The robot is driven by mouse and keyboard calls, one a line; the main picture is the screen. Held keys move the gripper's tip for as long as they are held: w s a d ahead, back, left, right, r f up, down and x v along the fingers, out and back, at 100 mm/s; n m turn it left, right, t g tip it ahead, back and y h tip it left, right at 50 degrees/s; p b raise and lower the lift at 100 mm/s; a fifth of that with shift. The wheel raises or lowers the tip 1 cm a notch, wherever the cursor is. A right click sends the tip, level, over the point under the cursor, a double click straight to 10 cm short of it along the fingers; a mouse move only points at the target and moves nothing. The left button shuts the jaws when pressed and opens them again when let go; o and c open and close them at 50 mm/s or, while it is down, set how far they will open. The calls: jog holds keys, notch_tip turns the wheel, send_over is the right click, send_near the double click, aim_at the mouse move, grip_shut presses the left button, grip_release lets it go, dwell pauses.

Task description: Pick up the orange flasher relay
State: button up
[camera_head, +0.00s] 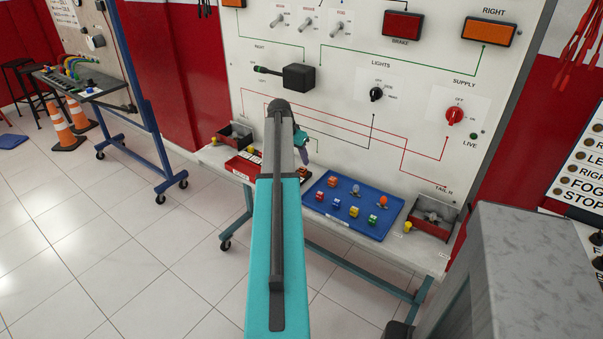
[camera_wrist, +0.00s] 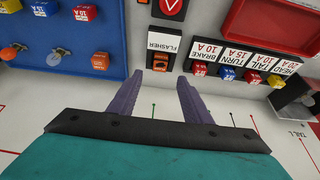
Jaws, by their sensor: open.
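My gripper (camera_wrist: 170,82) is open and empty, its two purple fingers apart. Just past the fingertips in the wrist view, an orange block with a dark middle (camera_wrist: 161,62) sits beside the FLASHER label (camera_wrist: 164,42); I cannot tell whether it is a relay or an empty holder. A second orange block (camera_wrist: 101,60) stands on the blue tray (camera_wrist: 118,38), left of the fingers; it also shows in the head view (camera_head: 333,182). In the head view my gripper (camera_head: 304,150) is mostly hidden behind my arm, above the bench shelf.
Coloured fuses and bulbs stand on the blue tray (camera_head: 322,210). Labelled fuses, including a red one (camera_wrist: 200,72), line the shelf to the right in the wrist view. A red tray (camera_wrist: 282,30) lies beyond them. The white trainer board (camera_head: 340,110) rises behind the shelf.

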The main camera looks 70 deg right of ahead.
aim_at(303, 168)
jog(key=shift+x, duration=0.9)
jog(key=shift+p+x, duration=0.85)
jog(key=shift+x, duration=1.8)
jog(key=c, duration=1.1)
grip_shut()
jog(key=shift+r, duration=0.15)
